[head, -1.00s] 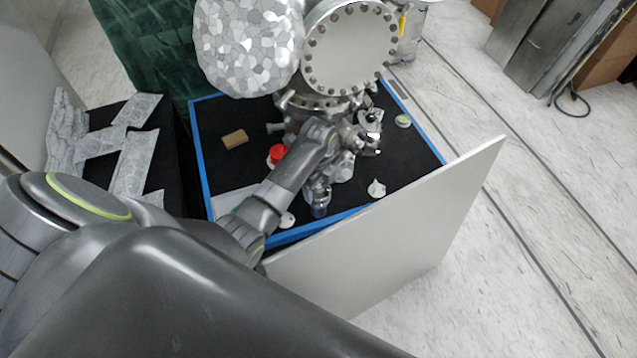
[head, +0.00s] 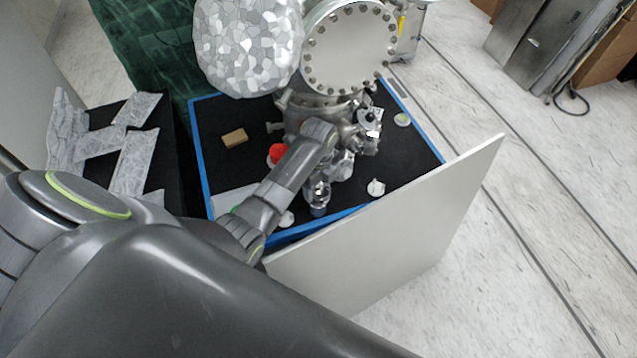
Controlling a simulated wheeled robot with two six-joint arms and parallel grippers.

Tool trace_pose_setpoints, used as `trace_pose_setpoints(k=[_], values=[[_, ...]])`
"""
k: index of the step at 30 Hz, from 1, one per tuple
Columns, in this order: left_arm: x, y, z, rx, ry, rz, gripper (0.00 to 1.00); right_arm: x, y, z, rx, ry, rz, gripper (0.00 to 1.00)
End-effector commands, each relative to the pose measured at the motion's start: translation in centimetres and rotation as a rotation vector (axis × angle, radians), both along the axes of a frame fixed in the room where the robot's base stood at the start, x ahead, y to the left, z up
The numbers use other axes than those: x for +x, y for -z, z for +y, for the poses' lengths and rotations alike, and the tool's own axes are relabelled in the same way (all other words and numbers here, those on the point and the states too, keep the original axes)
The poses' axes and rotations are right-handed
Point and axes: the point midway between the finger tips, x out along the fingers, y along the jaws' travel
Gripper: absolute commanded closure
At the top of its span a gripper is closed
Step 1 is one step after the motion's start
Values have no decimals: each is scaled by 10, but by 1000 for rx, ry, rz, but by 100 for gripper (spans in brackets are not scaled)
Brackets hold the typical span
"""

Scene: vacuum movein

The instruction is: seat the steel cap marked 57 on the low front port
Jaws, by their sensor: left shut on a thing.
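My left arm reaches in from the left across the black bench top, and my left gripper (head: 362,132) is at the front right of the steel chamber (head: 349,50). It is shut on a small pale steel disc with a dark mark (head: 369,115), which looks like a cap; the number is too small to read. The disc is close to the chamber's lower fittings; I cannot tell whether it touches one. A short steel stub (head: 319,193) stands low at the chamber's front, just beyond my forearm. I cannot tell which fitting is the low front port. My right gripper is not in view.
The blue-edged black bench top (head: 215,160) carries a red cap (head: 278,153), a brown block (head: 235,137) and pale caps at front (head: 376,187), near my forearm (head: 286,219) and right (head: 402,119). A pale upright panel (head: 400,245) stands along the front.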

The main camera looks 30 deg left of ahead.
Motion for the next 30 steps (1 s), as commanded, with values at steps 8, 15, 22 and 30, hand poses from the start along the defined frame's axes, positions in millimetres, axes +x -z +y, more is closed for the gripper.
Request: trace_pose_setpoints(k=[8,15,22,30], values=[[1,1,0,1,0,-2,59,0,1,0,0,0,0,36],[1,4,0,1,0,-2,59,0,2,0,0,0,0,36],[1,7,0,1,0,-2,59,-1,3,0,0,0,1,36],[1,10,0,1,0,-2,59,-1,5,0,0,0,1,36]])
